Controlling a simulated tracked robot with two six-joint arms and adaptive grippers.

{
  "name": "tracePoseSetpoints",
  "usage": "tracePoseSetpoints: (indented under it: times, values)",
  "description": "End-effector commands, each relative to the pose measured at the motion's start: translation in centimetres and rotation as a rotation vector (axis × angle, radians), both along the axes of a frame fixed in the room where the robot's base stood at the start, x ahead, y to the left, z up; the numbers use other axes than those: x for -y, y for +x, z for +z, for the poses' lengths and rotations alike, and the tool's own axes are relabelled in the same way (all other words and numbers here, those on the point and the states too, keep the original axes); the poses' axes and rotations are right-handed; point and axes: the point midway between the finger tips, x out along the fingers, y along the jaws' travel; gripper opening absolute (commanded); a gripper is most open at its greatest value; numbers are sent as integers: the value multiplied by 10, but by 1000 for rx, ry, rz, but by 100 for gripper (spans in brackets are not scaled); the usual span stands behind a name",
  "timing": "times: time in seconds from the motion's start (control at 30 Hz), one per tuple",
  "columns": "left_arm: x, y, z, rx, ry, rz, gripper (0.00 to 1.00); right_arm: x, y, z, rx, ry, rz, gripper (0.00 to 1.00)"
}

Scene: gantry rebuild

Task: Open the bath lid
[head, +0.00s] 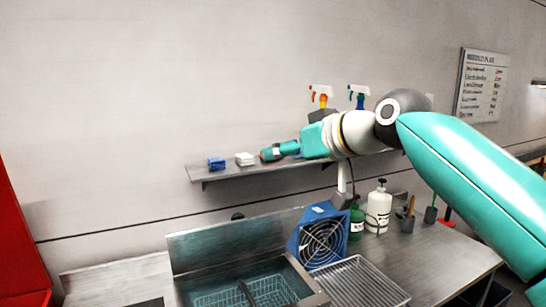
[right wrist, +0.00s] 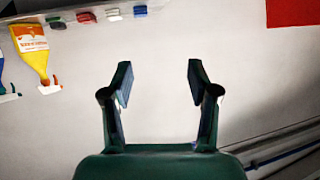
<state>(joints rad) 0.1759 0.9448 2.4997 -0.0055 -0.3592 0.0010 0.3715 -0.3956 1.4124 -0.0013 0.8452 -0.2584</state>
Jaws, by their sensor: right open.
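The bath (head: 300,273) is a metal tank low in the head view, with a teal wire basket (head: 238,297) inside and a dark handle across it. A flat grey metal panel, which looks like the bath lid (head: 230,243), stands raised along its back edge. The bath's opening is uncovered. My right gripper (head: 268,154) is up in front of the wall shelf, well above the bath and apart from the lid. In the right wrist view its two fingers (right wrist: 159,80) are spread with nothing between them. My left gripper is not in view.
A blue fan unit (head: 321,238) and a wire rack (head: 358,283) stand right of the bath. A white bottle (head: 378,211) is behind them. The wall shelf (head: 220,174) holds small boxes and spray bottles. A red cabinet (head: 20,250) is at left.

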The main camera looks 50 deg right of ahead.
Motion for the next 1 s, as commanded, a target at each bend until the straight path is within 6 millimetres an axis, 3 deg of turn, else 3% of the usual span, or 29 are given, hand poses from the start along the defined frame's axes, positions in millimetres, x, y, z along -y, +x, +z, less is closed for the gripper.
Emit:
tracePoseSetpoints:
  times: [0.1,0.3,0.67,0.87,1.0]
  values:
    - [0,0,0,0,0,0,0,-5,-22,10,3,-1,-1,60]
    - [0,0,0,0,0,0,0,-11,-45,19,0,0,0,60]
    - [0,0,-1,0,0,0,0,-13,-51,22,-1,0,0,60]
    - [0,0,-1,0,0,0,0,-12,-50,24,23,41,-24,30]
    - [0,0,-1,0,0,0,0,2,-42,54,209,139,-123,7]
